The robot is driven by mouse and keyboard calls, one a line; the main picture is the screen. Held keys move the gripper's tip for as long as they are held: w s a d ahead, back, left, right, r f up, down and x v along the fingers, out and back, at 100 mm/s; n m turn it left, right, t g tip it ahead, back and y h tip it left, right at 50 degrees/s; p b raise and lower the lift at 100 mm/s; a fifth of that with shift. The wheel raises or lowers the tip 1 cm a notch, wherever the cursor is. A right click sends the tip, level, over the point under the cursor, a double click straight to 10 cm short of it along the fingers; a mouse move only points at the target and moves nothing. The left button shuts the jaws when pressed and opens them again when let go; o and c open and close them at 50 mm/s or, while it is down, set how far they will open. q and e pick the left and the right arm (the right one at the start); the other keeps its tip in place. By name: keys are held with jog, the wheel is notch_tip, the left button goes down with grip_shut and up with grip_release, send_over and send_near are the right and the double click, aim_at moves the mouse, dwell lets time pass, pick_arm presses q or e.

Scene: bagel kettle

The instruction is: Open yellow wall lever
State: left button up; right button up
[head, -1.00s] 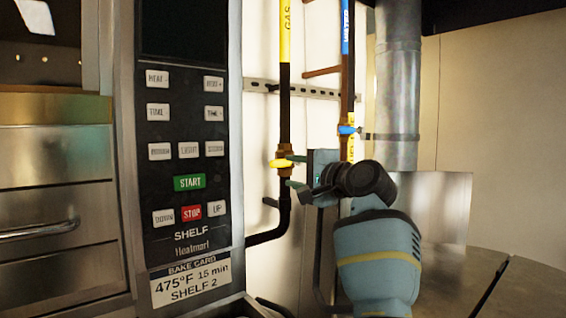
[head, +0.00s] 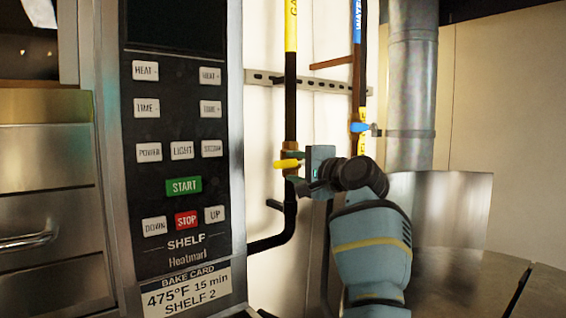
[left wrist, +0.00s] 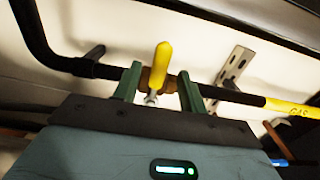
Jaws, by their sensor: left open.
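The yellow lever (head: 287,164) sits on a brass valve on the dark gas pipe (head: 291,110) and sticks out crosswise to the pipe, toward the left in the head view. My left gripper (head: 294,168) is at the valve from the right, with one finger above the lever and one below. In the left wrist view the yellow lever (left wrist: 161,62) stands between the two green fingers of my open gripper (left wrist: 158,84), with a visible gap on each side. I cannot tell whether a finger touches the pipe or valve. My right gripper is not in view.
A blue lever (head: 359,127) is on the water pipe to the right, above my gripper. A slotted metal rail (head: 268,79) crosses the wall behind the pipes. The oven control panel (head: 178,120) stands close on the left. A steel duct (head: 410,85) is on the right.

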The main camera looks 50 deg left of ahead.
aim_at(286, 165)
pick_arm(q)
jog(key=shift+w+a+p, duration=0.2)
jog(key=shift+a+p, duration=0.2)
jog(key=shift+a, duration=1.9)
grip_shut()
